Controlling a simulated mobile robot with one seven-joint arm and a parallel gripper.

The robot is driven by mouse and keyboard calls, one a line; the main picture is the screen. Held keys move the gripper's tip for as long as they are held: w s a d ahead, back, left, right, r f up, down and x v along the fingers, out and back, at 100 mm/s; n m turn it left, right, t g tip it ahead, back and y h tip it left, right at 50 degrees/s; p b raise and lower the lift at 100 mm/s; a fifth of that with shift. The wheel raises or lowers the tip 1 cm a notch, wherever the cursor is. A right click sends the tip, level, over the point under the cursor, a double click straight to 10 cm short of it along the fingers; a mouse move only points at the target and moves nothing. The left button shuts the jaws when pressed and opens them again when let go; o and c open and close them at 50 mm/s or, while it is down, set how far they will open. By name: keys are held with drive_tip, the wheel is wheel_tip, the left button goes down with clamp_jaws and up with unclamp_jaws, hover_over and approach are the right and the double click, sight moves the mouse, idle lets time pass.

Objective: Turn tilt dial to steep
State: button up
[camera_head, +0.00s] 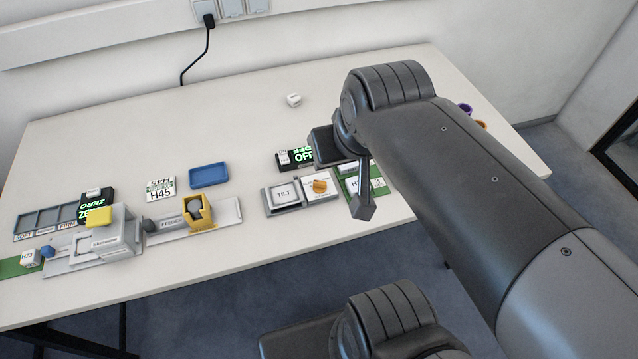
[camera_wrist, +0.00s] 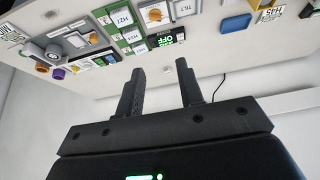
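The tilt dial is an orange knob (camera_head: 320,186) on a white plate, right of a grey block marked TILT (camera_head: 284,194). The dial's printed labels and its exact setting are too small to read. The knob also shows at the top of the wrist view (camera_wrist: 155,14). My gripper (camera_head: 362,207) hangs just right of the dial plate in the head view, apart from the knob, with one finger seen edge-on. In the wrist view my gripper (camera_wrist: 158,72) has its two fingers apart with nothing between them, so it is open.
A black display reading OFF (camera_head: 303,156) stands behind the dial. A green card holder (camera_head: 378,184) lies beside it at the right. A blue tray (camera_head: 209,175), a yellow feeder part (camera_head: 198,212) and a grey machine (camera_head: 105,240) stand to the left. The table's back middle is mostly clear.

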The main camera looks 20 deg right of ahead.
drive_tip(key=shift+w, duration=0.1)
drive_tip(key=n+g+h, duration=0.4)
drive_tip(key=n+g, duration=0.4)
drive_tip(key=n, duration=0.4)
hover_over(316, 181)
drive_tip(key=w+a, duration=0.2)
drive_tip(key=a, duration=0.2)
wheel_tip(316, 181, down, 16)
drive_tip(key=x, duration=1)
drive_tip(key=shift+w+f, duration=0.15)
drive_tip(key=shift+f, duration=0.25)
drive_tip(key=shift+c, duration=0.4)
clamp_jaws()
